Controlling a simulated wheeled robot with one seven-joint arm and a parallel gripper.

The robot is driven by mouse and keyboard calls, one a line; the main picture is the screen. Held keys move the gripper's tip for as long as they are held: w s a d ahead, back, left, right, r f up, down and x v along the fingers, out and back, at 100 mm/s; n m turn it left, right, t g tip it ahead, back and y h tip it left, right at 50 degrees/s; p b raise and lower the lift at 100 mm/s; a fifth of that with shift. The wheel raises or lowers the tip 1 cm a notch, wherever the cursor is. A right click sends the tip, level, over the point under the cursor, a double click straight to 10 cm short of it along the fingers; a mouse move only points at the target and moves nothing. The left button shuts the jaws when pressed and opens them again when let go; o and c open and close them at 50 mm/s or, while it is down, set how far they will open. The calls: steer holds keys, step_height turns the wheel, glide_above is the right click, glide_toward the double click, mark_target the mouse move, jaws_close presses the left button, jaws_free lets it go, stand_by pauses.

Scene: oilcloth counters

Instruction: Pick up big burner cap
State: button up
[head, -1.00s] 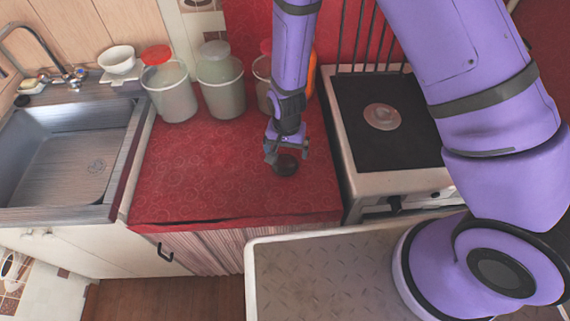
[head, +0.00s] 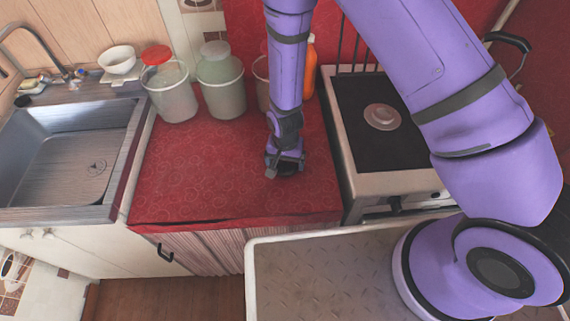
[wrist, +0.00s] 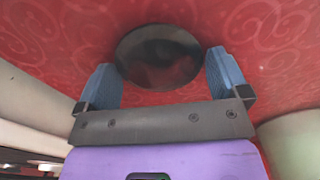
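The big burner cap is a dark, round, glossy disc on the red counter (head: 190,175). In the wrist view the cap (wrist: 159,56) lies just ahead of and between the two blue finger pads. My gripper (wrist: 164,80) is open, with a finger on either side of the cap's near part. I cannot tell whether the fingers touch it. In the head view my gripper (head: 284,172) is down at the counter, and it hides most of the cap.
Several jars, including a green one (head: 221,85) and a red-lidded one (head: 170,90), stand behind at the left. The stove (head: 385,140) borders the counter on the right, the sink (head: 70,150) on the left. An orange bottle (head: 309,70) stands behind my arm.

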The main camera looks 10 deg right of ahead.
mark_target(286, 164)
steer(key=c, duration=0.6)
steer(key=shift+r, duration=0.15)
steer(key=shift+r, duration=0.5)
steer(key=shift+s+r, duration=0.2)
steer(key=shift+r, duration=0.45)
steer(key=shift+s+r, duration=0.15)
steer(key=shift+r, duration=0.45)
steer(key=s, duration=0.5)
steer(key=s+d+r, duration=0.1)
steer(key=s, duration=0.4)
steer(key=s+d, duration=0.1)
steer(key=s, duration=0.4)
steer(key=shift+d+r, duration=0.15)
steer(key=shift+s, duration=0.1)
